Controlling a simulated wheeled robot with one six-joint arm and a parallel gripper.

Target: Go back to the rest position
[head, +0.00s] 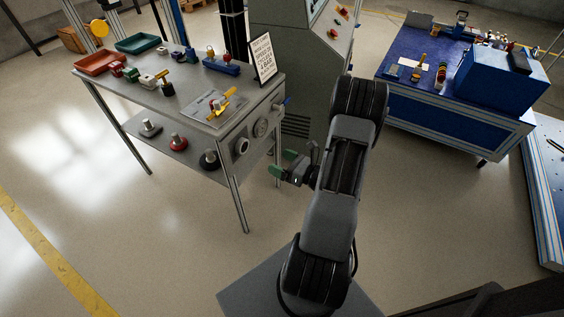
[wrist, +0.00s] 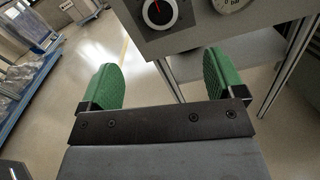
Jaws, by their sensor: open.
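My gripper (head: 283,165) shows in the head view beside the right end of the grey workbench, with its green fingers pointing left toward the bench's side. In the wrist view my gripper (wrist: 165,82) has its two green fingers wide apart, with nothing between them. My arm is raised and folded in the middle of the head view.
The grey workbench (head: 180,105) holds trays, small tools and a sign (head: 263,58). A grey machine cabinet (head: 285,85) stands behind my arm. A blue-topped table (head: 405,50) with a blue box (head: 495,80) is at the right. The floor at left is clear.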

